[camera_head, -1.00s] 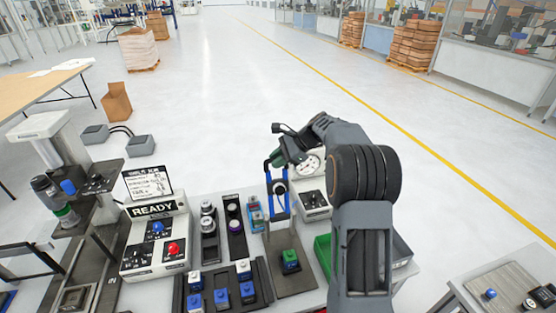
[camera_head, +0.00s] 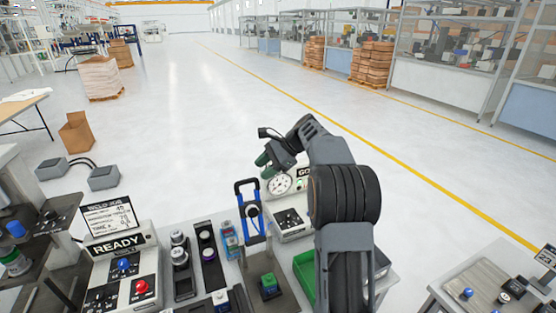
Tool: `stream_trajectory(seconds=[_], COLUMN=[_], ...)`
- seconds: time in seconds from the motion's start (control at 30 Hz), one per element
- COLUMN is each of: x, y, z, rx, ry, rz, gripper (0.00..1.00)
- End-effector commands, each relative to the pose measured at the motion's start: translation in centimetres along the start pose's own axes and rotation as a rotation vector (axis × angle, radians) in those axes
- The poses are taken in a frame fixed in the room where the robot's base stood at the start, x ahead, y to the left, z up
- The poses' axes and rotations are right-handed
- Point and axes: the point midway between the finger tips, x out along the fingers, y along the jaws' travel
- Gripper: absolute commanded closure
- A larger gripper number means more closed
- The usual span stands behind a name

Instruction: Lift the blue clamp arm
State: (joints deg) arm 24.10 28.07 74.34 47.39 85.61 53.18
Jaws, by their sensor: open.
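The blue clamp arm (camera_head: 240,206) stands upright as a tall blue loop with a dark top bar, at the back of a dark fixture plate (camera_head: 283,298). A green block with a button (camera_head: 269,285) sits on the plate in front of it. My gripper (camera_head: 264,159) is open, just above and to the right of the clamp arm's top in the picture, with a gap between them. Its fingers are small and partly hidden by its own body. I see nothing held in it.
A round gauge (camera_head: 279,184) and a box with dark knobs (camera_head: 290,222) stand right of the clamp arm. A READY panel (camera_head: 118,244) with blue and red buttons is at left. A green tray (camera_head: 305,271) is partly hidden behind my arm. Open floor lies beyond the table.

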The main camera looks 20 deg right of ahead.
Motion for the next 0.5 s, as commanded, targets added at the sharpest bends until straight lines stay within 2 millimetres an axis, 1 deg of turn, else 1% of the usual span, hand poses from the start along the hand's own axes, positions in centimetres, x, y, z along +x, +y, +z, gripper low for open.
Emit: stream_trajectory(seconds=[0.03,0.1,0.23,0.4,0.5], x=[-1.0,-2.3,-4.2,-5.7,-6.2], y=[0.0,0.0,0.0,0.1,0.1], z=[-0.1,-0.1,-0.1,-0.1,-0.1], rx=[-0.001,0.0,0.0,0.001,0.001], ry=[0.003,0.002,0.002,0.0,0.001], rz=[-0.003,-0.002,-0.001,0.002,0.002], gripper=[0.57,0.57,0.57,0.57,0.57])
